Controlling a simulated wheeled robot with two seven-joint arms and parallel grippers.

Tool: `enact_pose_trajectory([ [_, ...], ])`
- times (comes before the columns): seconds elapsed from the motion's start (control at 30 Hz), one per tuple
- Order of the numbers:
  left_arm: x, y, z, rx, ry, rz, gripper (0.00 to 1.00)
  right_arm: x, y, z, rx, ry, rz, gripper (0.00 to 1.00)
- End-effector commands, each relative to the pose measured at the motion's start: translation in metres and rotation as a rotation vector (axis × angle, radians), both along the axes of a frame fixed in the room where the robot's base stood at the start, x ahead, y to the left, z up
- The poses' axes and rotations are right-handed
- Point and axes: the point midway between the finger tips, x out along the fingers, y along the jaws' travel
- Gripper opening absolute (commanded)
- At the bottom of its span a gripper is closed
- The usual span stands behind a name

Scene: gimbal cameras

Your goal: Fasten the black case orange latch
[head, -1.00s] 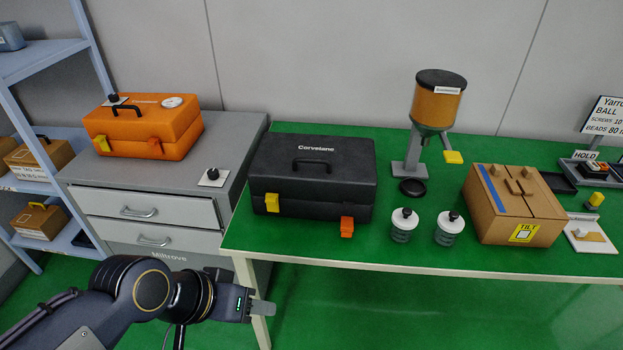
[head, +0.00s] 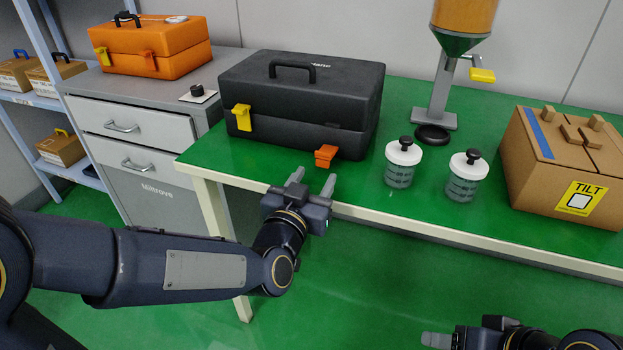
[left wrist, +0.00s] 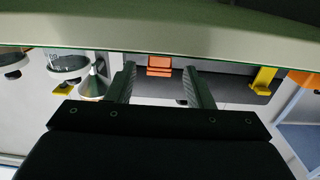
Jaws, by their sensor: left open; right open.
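The black case (head: 300,100) stands shut on the green table, its handle on top. Its orange latch (head: 326,155) is at the right of the front and sticks out from the case. Its yellow latch (head: 241,117) is at the left of the front and hangs down close to it. My left gripper (head: 312,180) is open and empty at the table's front edge, a little in front of and below the orange latch. In the left wrist view, the orange latch (left wrist: 159,66) appears between the two open fingers (left wrist: 157,82). My right gripper (head: 432,339) is at the bottom right, apart from everything.
Two white-lidded jars (head: 402,163) stand right of the latch. A cardboard box (head: 565,165) and a dispenser stand (head: 436,115) are farther right. The table edge (head: 400,222) runs close to my left gripper. An orange case (head: 150,48) sits on the grey cabinet at left.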

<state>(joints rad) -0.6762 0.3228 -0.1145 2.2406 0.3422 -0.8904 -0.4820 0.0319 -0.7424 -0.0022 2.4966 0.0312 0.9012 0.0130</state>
Motion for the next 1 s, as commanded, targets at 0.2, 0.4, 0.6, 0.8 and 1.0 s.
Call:
enact_pose_trajectory([
  [0.2,0.024,-0.009,0.0,0.001,-0.012,0.006,0.47,0.0,0.0,-0.004,0.0,-0.001,0.0,0.59],
  [0.4,0.054,-0.018,-0.001,0.001,-0.01,0.005,0.47,0.0,0.0,-0.007,0.0,-0.001,0.0,0.59],
  [0.6,0.072,-0.024,0.0,0.0,-0.009,0.005,0.47,0.0,0.0,-0.009,0.0,-0.001,0.0,0.59],
  [0.8,0.074,-0.025,0.001,0.0,-0.009,0.004,0.47,0.0,0.0,-0.009,0.0,-0.001,0.0,0.59],
  [1.0,0.074,-0.025,0.001,0.0,-0.009,0.004,0.34,0.0,0.0,-0.009,0.0,-0.001,0.0,0.59],
])
